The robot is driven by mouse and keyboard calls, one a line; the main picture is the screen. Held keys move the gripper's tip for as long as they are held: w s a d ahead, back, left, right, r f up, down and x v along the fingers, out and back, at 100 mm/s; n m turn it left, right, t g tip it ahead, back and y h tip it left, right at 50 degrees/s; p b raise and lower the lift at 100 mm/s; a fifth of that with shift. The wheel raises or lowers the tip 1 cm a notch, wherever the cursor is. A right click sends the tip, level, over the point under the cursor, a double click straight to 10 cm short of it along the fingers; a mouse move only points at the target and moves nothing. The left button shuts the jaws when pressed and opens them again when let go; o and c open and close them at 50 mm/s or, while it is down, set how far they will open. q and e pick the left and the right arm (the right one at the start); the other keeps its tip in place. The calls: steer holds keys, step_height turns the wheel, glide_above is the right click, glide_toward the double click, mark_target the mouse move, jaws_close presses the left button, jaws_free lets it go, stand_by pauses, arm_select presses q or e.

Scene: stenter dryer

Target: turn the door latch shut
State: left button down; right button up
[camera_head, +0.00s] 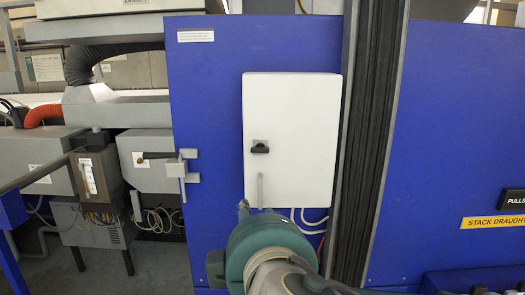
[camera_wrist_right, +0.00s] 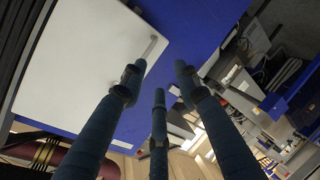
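A white cabinet box (camera_head: 290,110) is mounted on a large blue panel (camera_head: 215,90). On its left side is a small black latch knob (camera_head: 260,148) lying about level on a grey plate. Below it is a short upright grey handle (camera_head: 261,188), which also shows in the right wrist view (camera_wrist_right: 150,47). A grey latch bracket (camera_head: 176,168) sits on the blue panel's left edge. My right gripper (camera_head: 243,207) is at the box's lower left corner, mostly hidden by my wrist. In the wrist view its fingers (camera_wrist_right: 158,82) are spread and empty, below the handle. My left gripper is out of view.
A dark vertical strip (camera_head: 364,130) stands right of the white box. White cables (camera_head: 305,218) run below the box. Grey machine boxes (camera_head: 145,160) and a rail (camera_head: 35,175) are at the left. The blue panel between bracket and box is clear.

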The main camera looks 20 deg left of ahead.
mark_target(260, 150)
step_height(260, 150, up, 9)
steer(key=s+n+t+h, duration=0.1)
steer(key=n+t, duration=0.2)
steer(key=t, duration=0.1)
steer(key=p+x, duration=0.2)
steer(key=x, duration=0.1)
steer(key=p+x, duration=0.2)
steer(key=x, duration=0.1)
steer(key=d+p+x, duration=0.1)
steer(key=p+x, duration=0.1)
steer(key=x, duration=0.1)
steer(key=shift+w+a, duration=0.1)
steer(key=shift+w, duration=0.3)
steer(key=shift+w+a+f, duration=0.2)
steer(key=shift+w, duration=0.3)
jaws_close()
